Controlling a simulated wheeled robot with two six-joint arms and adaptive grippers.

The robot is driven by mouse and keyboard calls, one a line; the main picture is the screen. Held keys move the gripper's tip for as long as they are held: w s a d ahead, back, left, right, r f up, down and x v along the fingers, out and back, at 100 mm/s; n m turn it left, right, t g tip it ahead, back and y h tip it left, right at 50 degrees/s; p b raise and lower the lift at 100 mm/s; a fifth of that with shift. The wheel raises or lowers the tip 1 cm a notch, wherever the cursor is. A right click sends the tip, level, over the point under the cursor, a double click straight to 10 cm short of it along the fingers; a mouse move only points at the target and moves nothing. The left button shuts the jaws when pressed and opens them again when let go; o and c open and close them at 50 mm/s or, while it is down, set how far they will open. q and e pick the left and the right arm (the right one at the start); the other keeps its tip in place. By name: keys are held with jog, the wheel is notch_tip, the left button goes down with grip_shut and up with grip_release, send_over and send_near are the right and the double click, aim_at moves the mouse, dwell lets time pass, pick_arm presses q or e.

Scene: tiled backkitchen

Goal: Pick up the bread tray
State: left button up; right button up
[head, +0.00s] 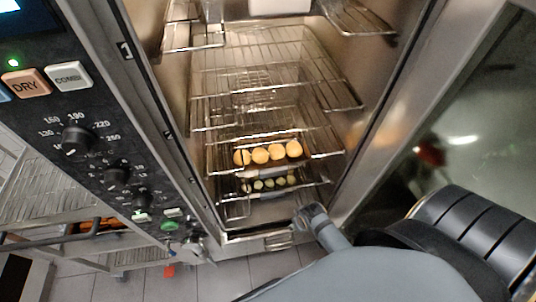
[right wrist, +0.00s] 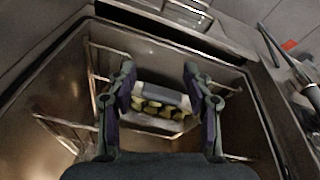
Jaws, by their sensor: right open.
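In the head view a tray with several round golden rolls (head: 268,153) sits on a rack inside the open oven. A second tray with small greenish pieces (head: 270,184) sits just below it. My right gripper (head: 312,216) is at the lower front of the oven opening; its fingers are hard to make out there. In the right wrist view my right gripper (right wrist: 162,100) is open. Between and beyond its fingers is a tray with yellow-green pieces (right wrist: 158,109) and a grey bar (right wrist: 160,93) along it. I cannot tell whether the fingers touch it. My left gripper is not in view.
Wire racks (head: 265,75) line the oven above the trays. The control panel (head: 85,130) stands left of the opening, the open glass door (head: 455,120) right. A wire shelf trolley (head: 60,195) is at lower left. Tiled floor (head: 235,278) shows below.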

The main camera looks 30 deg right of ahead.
jog(key=w+a+r+n, duration=0.1)
jog(key=w+r, duration=0.1)
jog(key=r, duration=0.6)
jog(key=w+r+n, duration=0.1)
jog(key=w+r, duration=0.1)
jog(key=r, duration=0.7)
jog(key=n+g+y, duration=0.1)
jog(key=n+g, duration=0.2)
jog(key=n, duration=1)
send_near(273, 169)
notch_tip(273, 169, down, 4)
jog(key=shift+s+f+p, duration=0.1)
jog(key=shift+f+p, duration=0.15)
jog(key=shift+p, duration=0.2)
jog(key=shift+m, duration=0.3)
notch_tip(273, 169, down, 4)
jog(key=shift+f+p, duration=0.1)
jog(key=shift+p, duration=0.35)
jog(key=shift+d+f, duration=0.1)
jog(key=shift+f, duration=0.4)
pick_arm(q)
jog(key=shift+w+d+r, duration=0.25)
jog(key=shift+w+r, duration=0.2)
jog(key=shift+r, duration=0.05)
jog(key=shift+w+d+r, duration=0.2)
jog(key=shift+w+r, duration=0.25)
pick_arm(e)
grip_shut()
jog(key=shift+r, duration=0.1)
